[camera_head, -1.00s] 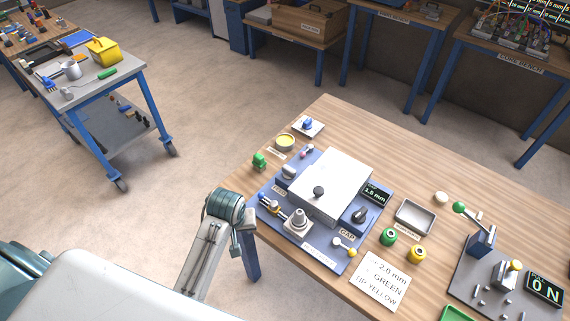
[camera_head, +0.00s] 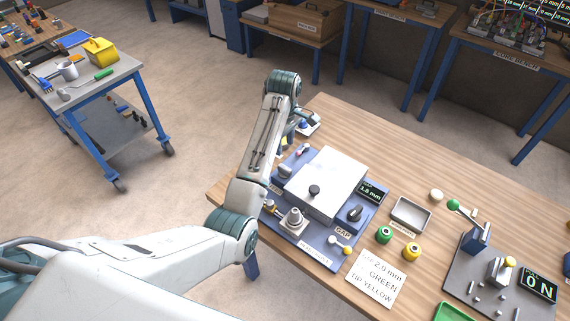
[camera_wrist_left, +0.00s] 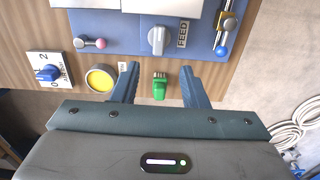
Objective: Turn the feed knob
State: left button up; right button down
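The feed knob (camera_wrist_left: 157,40) is a grey knob beside the FEED label on the blue base of the machine in the left wrist view. In the head view the knob (camera_head: 285,170) shows just right of my left forearm. My left gripper (camera_wrist_left: 158,72) is open, its two blue fingers pointing towards the machine's edge. The knob lies ahead of the fingertips, apart from them, and roughly midway between them. In the head view my arm mostly hides this gripper. My right gripper is not in view.
A green object (camera_wrist_left: 159,86) shows between the fingers, with a yellow dish (camera_wrist_left: 100,78) to their left. A white-plated blue switch (camera_wrist_left: 48,73) is farther left. A small lever with a blue ball (camera_wrist_left: 220,50) stands right of the knob. The machine's white lid (camera_head: 326,183) is flat.

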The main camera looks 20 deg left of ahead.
aim_at(285, 167)
pick_arm(q)
notch_tip(285, 167, down, 2)
jog(key=shift+b, duration=0.9)
jog(key=shift+f, duration=0.4)
notch_tip(285, 167, down, 7)
jog(key=p, duration=0.3)
jog(key=shift+r, duration=0.15)
jog(key=shift+w+f, duration=0.1)
jog(key=shift+f, duration=0.3)
jog(key=c, duration=0.9)
grip_shut()
